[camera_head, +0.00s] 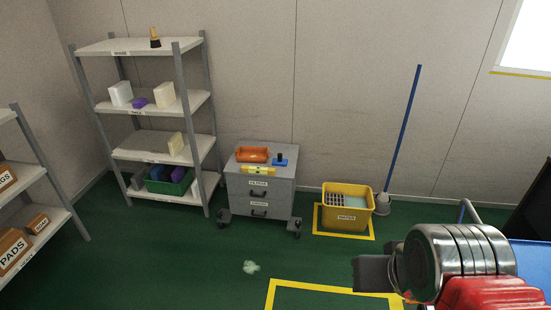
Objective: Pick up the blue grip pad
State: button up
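A small flat blue pad with a black upright grip (279,160) lies on the right part of the top of a grey drawer cabinet (261,185). It looks like the blue grip pad. An orange tray (252,154) and a yellow level-like bar (258,170) lie to its left, close by. My arm shows at the lower right, with a dark grey end (374,273) that seems to be my gripper. It is well apart from the cabinet, nearer to me. Its fingers cannot be made out, so its opening is unclear.
A yellow bin (346,207) stands right of the cabinet, with a blue-handled mop or broom (404,130) beside it. A shelf rack (155,152) at left holds blocks and a green crate (163,187). Boxes sit on another rack (55,215). Green floor before the cabinet is mostly clear, with a pale spot (251,267).

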aim_at(280, 161)
jog(key=z, duration=0.05)
jog(key=i, duration=1.7)
jog(key=u, duration=1.2)
jog(key=i, duration=1.7)
